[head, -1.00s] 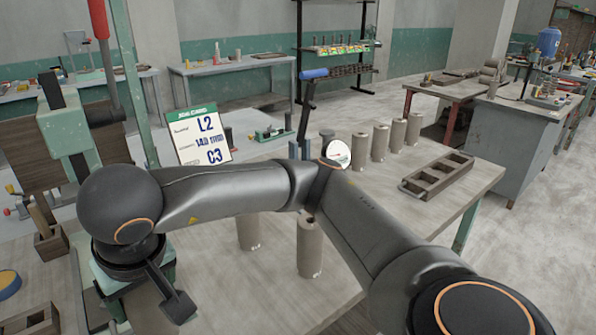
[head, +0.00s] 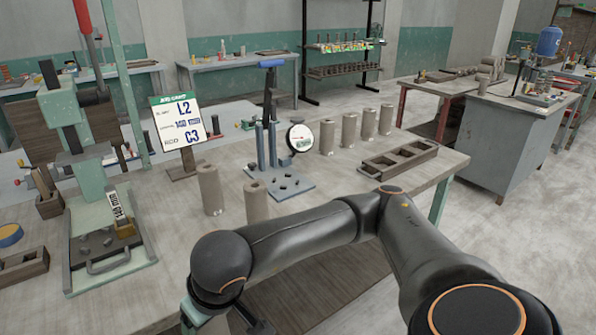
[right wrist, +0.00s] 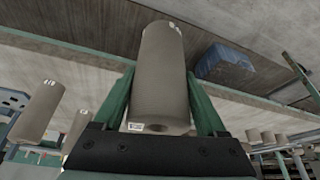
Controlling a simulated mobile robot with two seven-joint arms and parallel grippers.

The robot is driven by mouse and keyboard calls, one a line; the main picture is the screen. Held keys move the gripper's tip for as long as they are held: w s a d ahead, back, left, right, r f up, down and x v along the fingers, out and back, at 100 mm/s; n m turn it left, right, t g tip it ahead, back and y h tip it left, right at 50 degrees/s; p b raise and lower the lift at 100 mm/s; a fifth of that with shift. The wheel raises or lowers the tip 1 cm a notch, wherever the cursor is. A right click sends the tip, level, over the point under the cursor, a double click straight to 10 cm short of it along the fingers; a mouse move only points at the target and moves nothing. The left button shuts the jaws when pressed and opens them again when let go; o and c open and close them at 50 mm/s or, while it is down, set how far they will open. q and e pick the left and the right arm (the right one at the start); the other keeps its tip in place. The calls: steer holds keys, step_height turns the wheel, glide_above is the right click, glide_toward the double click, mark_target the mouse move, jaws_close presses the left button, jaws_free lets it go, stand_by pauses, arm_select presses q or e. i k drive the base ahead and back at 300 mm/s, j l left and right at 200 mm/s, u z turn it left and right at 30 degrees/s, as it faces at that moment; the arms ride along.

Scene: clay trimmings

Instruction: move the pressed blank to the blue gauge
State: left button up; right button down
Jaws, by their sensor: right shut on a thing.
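My right gripper (right wrist: 158,85) is shut on a grey-brown clay cylinder, the blank (right wrist: 162,70), with one green finger on each side of it. In the head view the right gripper (head: 200,318) hangs at the bottom edge, mostly hidden by its own wrist, and the held blank can hardly be made out. The blue gauge (head: 275,182) stands on the table beyond my arm, with a flat base plate, uprights, a blue-handled lever and a round white dial. It holds no cylinder that I can see. My left gripper is not in view.
Two clay cylinders stand left of the gauge, one (head: 210,190) and another (head: 256,203); several more (head: 327,137) stand behind to the right. A tray (head: 400,160) lies at right. The green press (head: 68,130) and job card (head: 181,121) are at left. Bare table lies front right of the gauge.

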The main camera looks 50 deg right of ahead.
mark_target(286, 183)
steer(key=l, duration=0.45)
steer(key=k+l+u, duration=0.15)
steer(key=l, duration=0.7)
steer(key=k+l+u, duration=0.15)
steer(key=l, duration=0.25)
steer(key=k+l, duration=0.1)
steer(key=l, duration=0.35)
steer(key=k+l+u, duration=0.1)
steer(key=l, duration=0.3)
